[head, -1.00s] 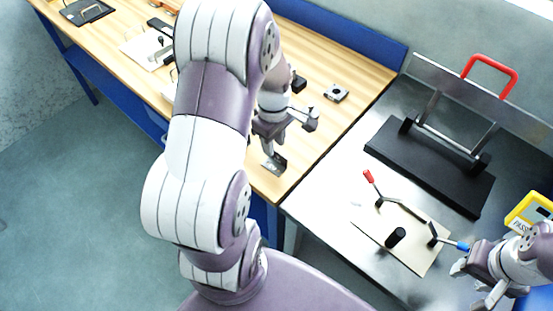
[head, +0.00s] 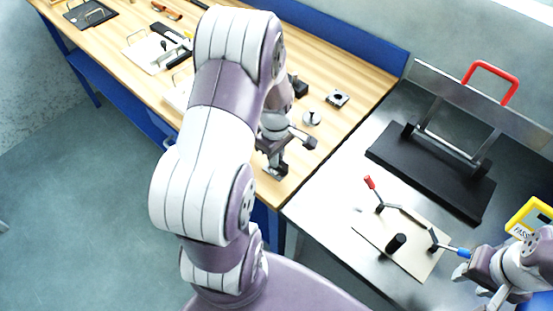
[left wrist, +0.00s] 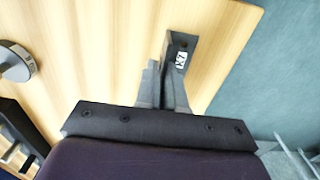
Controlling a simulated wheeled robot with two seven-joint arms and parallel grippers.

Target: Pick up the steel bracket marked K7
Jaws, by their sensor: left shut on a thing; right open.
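The steel bracket (head: 276,172) is at the near right corner of the wooden bench, partly hidden by my left gripper (head: 272,158). In the left wrist view the bracket (left wrist: 184,47) is a dark grey angled piece with a small white label that seems to read K7, turned on its side. My left gripper (left wrist: 164,88) is shut on it there, with the fingers around its upright part. Whether the bracket touches the bench top, I cannot tell. My right gripper (head: 472,283) is open at the lower right, near a blue-tipped handle (head: 462,253).
My left arm hides part of the bench.

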